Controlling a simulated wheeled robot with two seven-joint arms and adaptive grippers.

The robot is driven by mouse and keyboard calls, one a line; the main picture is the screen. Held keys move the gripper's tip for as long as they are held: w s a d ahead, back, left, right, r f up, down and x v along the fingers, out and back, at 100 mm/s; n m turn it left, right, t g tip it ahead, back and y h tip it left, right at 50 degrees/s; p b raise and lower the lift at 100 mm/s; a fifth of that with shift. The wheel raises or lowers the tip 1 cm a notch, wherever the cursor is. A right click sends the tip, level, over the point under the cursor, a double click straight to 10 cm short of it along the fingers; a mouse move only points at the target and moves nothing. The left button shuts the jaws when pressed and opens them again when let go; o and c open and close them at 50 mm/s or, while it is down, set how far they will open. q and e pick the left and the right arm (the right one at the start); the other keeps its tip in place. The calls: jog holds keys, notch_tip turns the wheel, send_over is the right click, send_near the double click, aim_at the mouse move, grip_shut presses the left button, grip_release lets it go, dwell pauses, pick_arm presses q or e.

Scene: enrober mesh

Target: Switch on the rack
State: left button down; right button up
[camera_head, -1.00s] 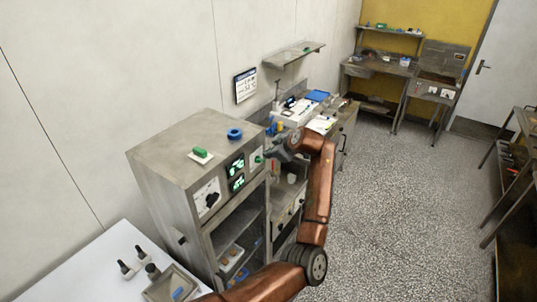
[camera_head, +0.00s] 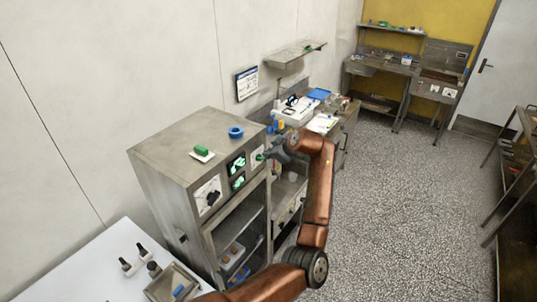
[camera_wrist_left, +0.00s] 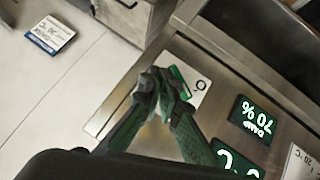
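The rack (camera_head: 165,180) is a steel cabinet with a dial, two lit green displays (camera_head: 237,171) and a small white switch plate at the right end of its front panel. In the left wrist view the plate (camera_wrist_left: 108,115) carries a green switch (camera_wrist_left: 181,77) and an "O" mark. My left gripper (camera_head: 264,157) is at this plate. In the wrist view its two dark fingertips (camera_wrist_left: 164,78) meet in front of the plate beside the green switch, partly covering it. I cannot tell whether they touch it. My right gripper is not in view.
A green item (camera_head: 202,151) and a blue ring (camera_head: 236,132) lie on the rack's top. A white table (camera_head: 95,270) with a metal tray stands at the lower left. A cluttered bench (camera_head: 345,118) is beyond the rack.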

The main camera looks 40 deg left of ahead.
pick_arm(q)
jog(key=r+p, duration=0.1)
jog(key=w+r, duration=0.1)
jog(key=r+p, duration=0.1)
jog(key=shift+w+a+r+p, duration=0.15)
jog(key=shift+w+r+p, duration=0.15)
jog(key=shift+r, duration=0.05)
jog(key=w+d+r+b, duration=0.3)
jog(key=w+d+r, duration=0.1)
jog(key=d+r, duration=0.2)
jog(key=shift+w+d+b, duration=0.3)
jog(key=shift+d+b, duration=0.05)
jog(key=shift+d, duration=0.15)
jog(key=shift+f, duration=0.1)
